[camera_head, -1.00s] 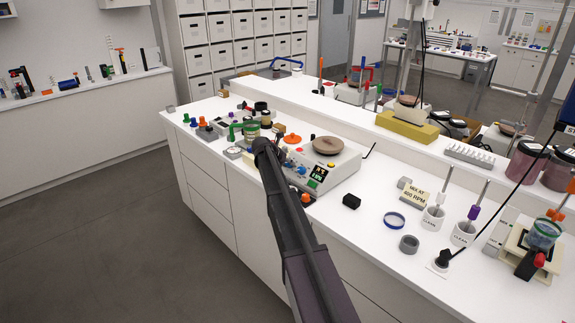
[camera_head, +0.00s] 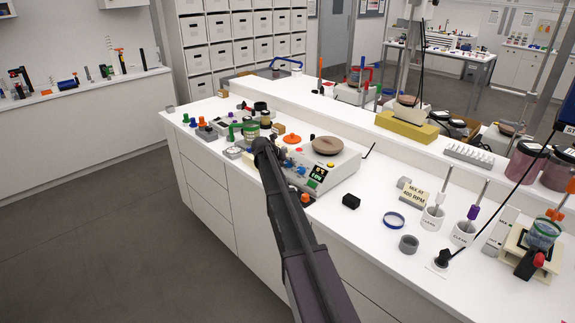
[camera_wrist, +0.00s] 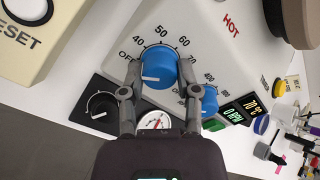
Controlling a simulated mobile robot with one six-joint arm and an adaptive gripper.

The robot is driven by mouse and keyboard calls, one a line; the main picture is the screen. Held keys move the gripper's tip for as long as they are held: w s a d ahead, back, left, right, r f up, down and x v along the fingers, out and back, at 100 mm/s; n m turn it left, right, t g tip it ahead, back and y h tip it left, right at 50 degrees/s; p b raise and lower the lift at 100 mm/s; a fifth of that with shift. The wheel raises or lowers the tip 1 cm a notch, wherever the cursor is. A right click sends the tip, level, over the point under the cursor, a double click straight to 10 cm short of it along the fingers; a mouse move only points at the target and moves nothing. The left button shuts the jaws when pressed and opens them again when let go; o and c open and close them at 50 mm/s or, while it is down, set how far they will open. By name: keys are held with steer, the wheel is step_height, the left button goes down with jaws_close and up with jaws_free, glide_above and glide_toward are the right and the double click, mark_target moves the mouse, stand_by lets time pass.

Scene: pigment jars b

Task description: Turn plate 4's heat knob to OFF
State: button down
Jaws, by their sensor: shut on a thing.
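The large blue knob (camera_wrist: 158,66) sits on the white plate's sloped front, inside a printed scale with OFF and numbers from 40 to 70. Its white pointer line faces left in the wrist view, near the OFF end of the scale. My gripper (camera_wrist: 160,72) has one finger on each side of this knob and is shut on it. The plate (camera_head: 318,165) shows in the head view with a round brown top (camera_head: 328,146). Its display (camera_wrist: 242,108) is lit amber and green.
A smaller blue knob (camera_wrist: 209,101) is close to my right finger. A black box with a dial (camera_wrist: 101,105) and a round gauge (camera_wrist: 155,122) lie near my fingers. A RESET button box (camera_wrist: 30,30) is at upper left. HOT is printed on the plate.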

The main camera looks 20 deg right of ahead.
steer(key=shift+c, duration=1.7)
jaws_free()
steer(key=shift+m, duration=0.5)
